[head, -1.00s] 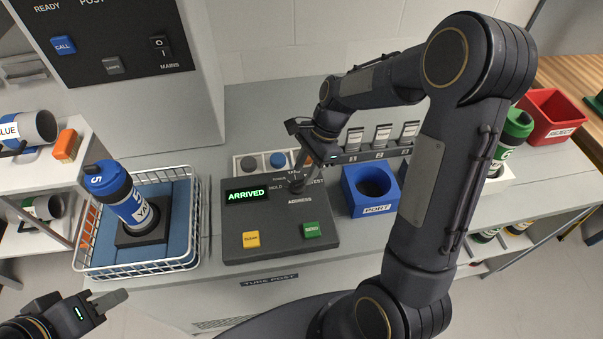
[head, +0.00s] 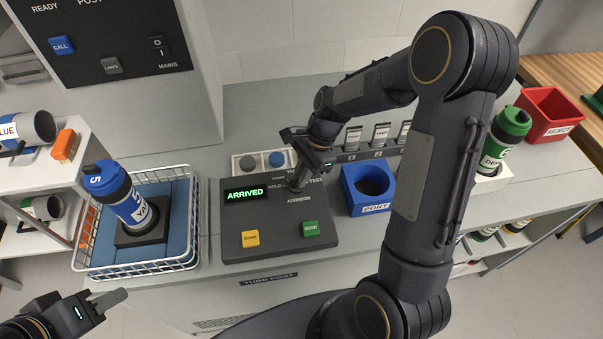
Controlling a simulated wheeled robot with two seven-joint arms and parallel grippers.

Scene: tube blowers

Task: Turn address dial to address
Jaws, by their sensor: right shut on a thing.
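The dark control box (head: 280,248) stands on the grey counter, with a green display (head: 246,193) reading "ARRIVED", a yellow button (head: 249,239) and a green SEND button (head: 310,229). The address dial sits at the box's upper right, among labels that include HOLD, TEST and ADDRESS; my gripper largely hides it, and I cannot tell its setting. My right gripper (head: 297,184) points down at the dial and is shut on it. My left gripper (head: 107,299) is at the lower left, away from the box and empty; its jaw opening is unclear.
A white wire basket (head: 137,267) holds a blue-capped tube (head: 122,196) left of the box. A blue PORT cup (head: 367,190) stands at its right. A green-capped tube (head: 507,137) and red REJECT bin (head: 548,115) are further right.

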